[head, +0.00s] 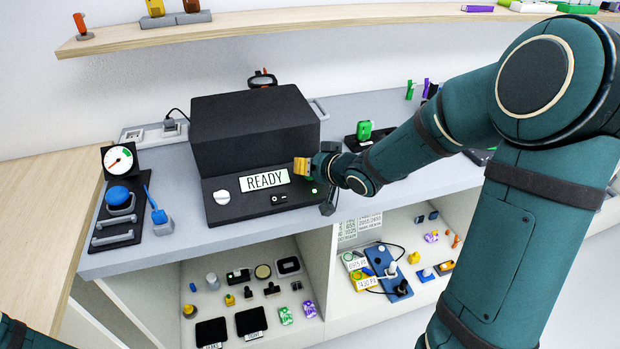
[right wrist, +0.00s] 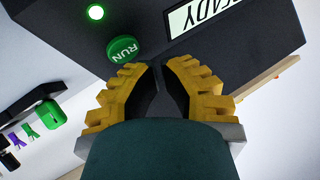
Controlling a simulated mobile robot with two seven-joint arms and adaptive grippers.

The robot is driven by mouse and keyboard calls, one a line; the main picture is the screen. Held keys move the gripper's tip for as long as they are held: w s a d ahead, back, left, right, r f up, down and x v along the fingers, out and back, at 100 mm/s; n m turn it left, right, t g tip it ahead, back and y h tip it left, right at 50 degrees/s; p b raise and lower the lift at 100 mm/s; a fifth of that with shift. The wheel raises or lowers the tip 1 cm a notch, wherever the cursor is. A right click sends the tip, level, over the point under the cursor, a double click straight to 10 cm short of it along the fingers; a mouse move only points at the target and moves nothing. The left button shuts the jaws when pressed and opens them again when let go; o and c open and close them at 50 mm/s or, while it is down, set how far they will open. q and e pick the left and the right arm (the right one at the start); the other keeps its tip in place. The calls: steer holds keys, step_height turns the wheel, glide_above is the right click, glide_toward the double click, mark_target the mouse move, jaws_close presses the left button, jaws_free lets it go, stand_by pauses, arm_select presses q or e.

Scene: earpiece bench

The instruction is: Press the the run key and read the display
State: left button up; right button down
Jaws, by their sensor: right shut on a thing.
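The dark device (head: 255,135) stands on the bench, and its display (head: 264,180) reads READY. In the right wrist view the display (right wrist: 195,18) is partly cut off. The green run key (right wrist: 122,50), marked RUN, shows just beyond my right gripper's fingertips. My right gripper (head: 303,168) is at the device's front right in the head view, hiding much of the key area. In the right wrist view, its yellow fingers (right wrist: 160,70) are drawn together around something dark that I cannot make out. I cannot tell whether they touch the key. My left gripper is not in view.
A green lamp (right wrist: 95,12) glows beside the key. The device front also has a white knob (head: 221,197) and a black switch (head: 279,199). A gauge (head: 118,159) and a blue knob (head: 118,196) stand left. A green item (head: 364,130) stands right.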

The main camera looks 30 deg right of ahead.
steer(key=shift+w+f, duration=0.15)
steer(key=shift+f, duration=0.05)
stand_by(1.4)
steer(key=shift+w+f, duration=0.15)
steer(key=shift+f, duration=0.1)
steer(key=shift+w+d+f+b, duration=0.1)
steer(key=shift+w+f+b, duration=0.05)
steer(key=shift+f+b, duration=0.2)
stand_by(0.7)
steer(key=shift+r, duration=0.1)
steer(key=shift+s+r+p, duration=0.4)
steer(key=shift+r+p, duration=0.2)
stand_by(0.3)
steer(key=r+p, duration=0.1)
steer(key=s+r+p, duration=0.1)
steer(key=r, duration=0.1)
steer(key=s+r+p, duration=0.1)
steer(key=shift+s+a+r+p, duration=0.2)
steer(key=shift+a+p, duration=0.1)
steer(key=shift+a, duration=0.1)
